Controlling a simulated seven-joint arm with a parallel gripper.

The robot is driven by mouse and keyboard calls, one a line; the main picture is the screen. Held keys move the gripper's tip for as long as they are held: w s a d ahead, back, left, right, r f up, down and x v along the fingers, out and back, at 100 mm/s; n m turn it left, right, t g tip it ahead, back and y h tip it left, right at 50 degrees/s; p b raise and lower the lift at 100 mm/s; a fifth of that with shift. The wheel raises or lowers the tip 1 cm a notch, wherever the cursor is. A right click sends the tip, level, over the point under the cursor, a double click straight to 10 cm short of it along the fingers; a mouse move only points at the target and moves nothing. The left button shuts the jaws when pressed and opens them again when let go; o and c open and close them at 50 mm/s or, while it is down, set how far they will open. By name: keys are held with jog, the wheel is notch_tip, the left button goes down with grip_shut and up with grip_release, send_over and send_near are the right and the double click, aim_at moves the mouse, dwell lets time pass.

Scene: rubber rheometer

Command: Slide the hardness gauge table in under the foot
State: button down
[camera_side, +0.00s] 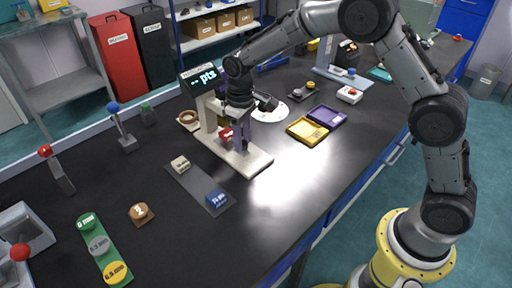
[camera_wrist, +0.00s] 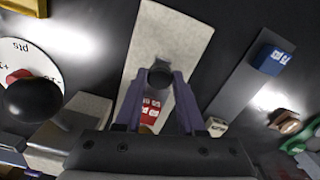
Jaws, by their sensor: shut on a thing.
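The hardness gauge (camera_side: 208,112) has a cream base plate (camera_side: 252,163), an upright column and a dark display reading "pts". My gripper (camera_side: 242,146) points down over the base plate, in front of the column. In the wrist view its purple fingers (camera_wrist: 161,78) are shut on a dark round knob (camera_wrist: 160,72) above the cream plate (camera_wrist: 172,38). A red block with white marks (camera_wrist: 150,108) is between the fingers, nearer the column; it also shows in the side view (camera_side: 226,134). The foot and the table's exact outline are hidden by my gripper.
A grey strip (camera_side: 196,186) with a cream block (camera_side: 180,164) and a blue block (camera_side: 217,198) lies left of the base plate. A white dial (camera_side: 272,112) and yellow (camera_side: 307,131) and purple (camera_side: 327,116) trays lie to the right.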

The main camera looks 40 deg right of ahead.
jog(key=shift+w+r, duration=0.1)
jog(key=shift+w, duration=0.8)
jog(key=c, duration=0.5)
grip_release()
jog(key=shift+s, duration=0.1)
notch_tip(320, 180, up, 14)
jog(key=shift+d, duration=0.1)
